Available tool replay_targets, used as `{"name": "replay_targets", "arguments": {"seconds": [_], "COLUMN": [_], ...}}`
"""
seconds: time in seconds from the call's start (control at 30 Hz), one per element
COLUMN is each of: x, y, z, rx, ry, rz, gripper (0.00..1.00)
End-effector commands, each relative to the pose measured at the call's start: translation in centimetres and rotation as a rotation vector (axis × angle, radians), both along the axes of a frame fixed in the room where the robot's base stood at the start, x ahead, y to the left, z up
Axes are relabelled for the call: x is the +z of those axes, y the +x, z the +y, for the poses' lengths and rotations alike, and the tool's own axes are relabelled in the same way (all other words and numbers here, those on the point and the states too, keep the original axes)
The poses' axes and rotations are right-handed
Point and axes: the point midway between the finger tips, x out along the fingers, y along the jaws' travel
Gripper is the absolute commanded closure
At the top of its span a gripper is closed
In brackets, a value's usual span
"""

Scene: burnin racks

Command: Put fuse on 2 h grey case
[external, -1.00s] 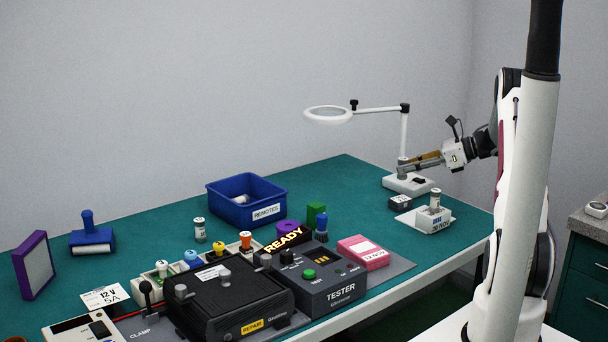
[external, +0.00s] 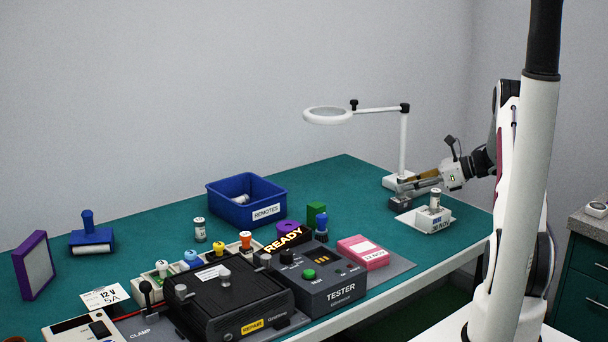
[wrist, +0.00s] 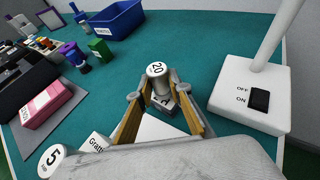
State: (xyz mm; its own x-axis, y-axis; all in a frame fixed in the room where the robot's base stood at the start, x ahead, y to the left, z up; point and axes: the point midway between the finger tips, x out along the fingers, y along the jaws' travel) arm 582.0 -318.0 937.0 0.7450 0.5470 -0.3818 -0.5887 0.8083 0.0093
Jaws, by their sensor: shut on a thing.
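My gripper (external: 398,189) is low over the table beside the lamp base. In the wrist view its wood-coloured fingers (wrist: 163,110) are shut on a white fuse (wrist: 157,72) with "20" on its end. The small grey case (external: 400,204) lies right under the gripper. In the wrist view its labelled part (wrist: 166,102) shows just below the fuse, between the fingers. I cannot tell whether the fuse touches the case. The fuse is not clearly seen in the external view.
A white tray (external: 412,219) with an upright fuse (external: 435,199) stands close in front of the gripper. The lamp base (wrist: 233,105) is close on the other side. The tester (external: 335,285), pink box (external: 363,252) and blue bin (external: 225,205) are farther left.

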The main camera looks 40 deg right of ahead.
Motion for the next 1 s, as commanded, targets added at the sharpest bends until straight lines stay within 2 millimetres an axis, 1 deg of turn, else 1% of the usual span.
{"name": "replay_targets", "arguments": {"seconds": [0.5,0.53,0.57,0.6,1.0], "x": [-0.55,-0.52,-0.52,-0.52,-0.35], "y": [0.02,0.03,0.02,0.01,0.02], "z": [-0.03,-0.04,-0.04,-0.03,-0.03], "rx": [-0.001,-0.001,-0.001,-0.001,0.000], "ry": [-0.001,-0.001,-0.001,-0.001,-0.002], "rz": [-0.001,-0.001,-0.001,-0.001,-0.001], "gripper": [1.00,0.73,0.65,0.64,0.64]}}
